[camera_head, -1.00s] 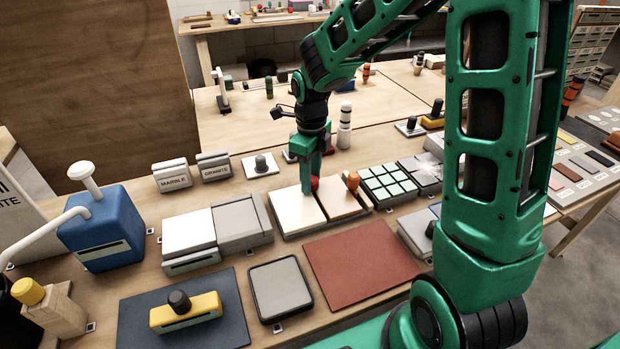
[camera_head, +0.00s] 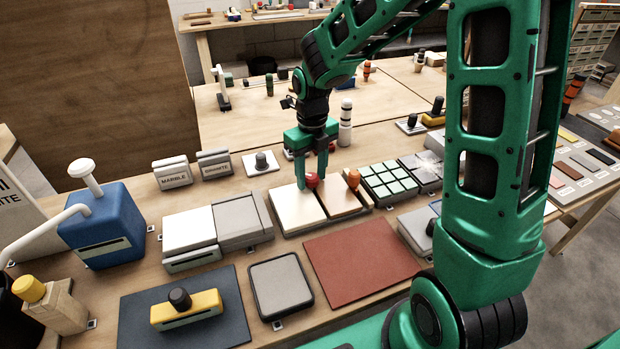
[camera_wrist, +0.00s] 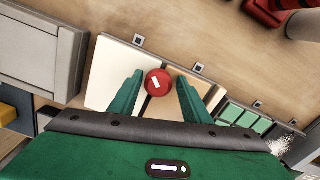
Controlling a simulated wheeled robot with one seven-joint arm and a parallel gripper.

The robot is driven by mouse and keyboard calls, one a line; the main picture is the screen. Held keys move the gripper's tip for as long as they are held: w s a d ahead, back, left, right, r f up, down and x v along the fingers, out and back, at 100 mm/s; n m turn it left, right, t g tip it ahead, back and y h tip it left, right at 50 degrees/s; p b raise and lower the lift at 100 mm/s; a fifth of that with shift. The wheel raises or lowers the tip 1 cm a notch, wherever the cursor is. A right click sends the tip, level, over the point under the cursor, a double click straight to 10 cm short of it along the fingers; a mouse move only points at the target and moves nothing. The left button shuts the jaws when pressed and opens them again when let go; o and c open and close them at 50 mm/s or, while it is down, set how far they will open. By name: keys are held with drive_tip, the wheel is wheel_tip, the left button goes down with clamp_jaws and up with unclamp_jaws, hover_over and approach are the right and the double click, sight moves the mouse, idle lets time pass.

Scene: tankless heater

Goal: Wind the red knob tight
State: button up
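The red knob (camera_head: 312,179) is a small round knob at the seam between a white panel and a tan panel. In the wrist view the red knob (camera_wrist: 158,83) shows a white mark on its top. My gripper (camera_head: 311,183) points down over the panels with its fingers spread. In the wrist view the fingers of my gripper (camera_wrist: 157,92) stand on either side of the knob, with a visible gap at each side. The knob's base is mostly hidden.
A grey and white box (camera_head: 190,232) lies to the left. A reddish-brown mat (camera_head: 362,262) is in front. A black-and-white striped post (camera_head: 345,124) stands behind my gripper.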

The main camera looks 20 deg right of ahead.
drive_tip(key=n, duration=0.3)
drive_tip(key=shift+a, duration=0.1)
drive_tip(key=shift+n, duration=1.5)
drive_tip(key=shift+s, duration=0.1)
drive_tip(key=shift+n, duration=0.6)
drive_tip(key=n, duration=0.4)
drive_tip(key=shift+n, duration=0.4)
drive_tip(key=shift+n, duration=1.2)
drive_tip(key=n, duration=0.3)
drive_tip(key=shift+n, duration=0.3)
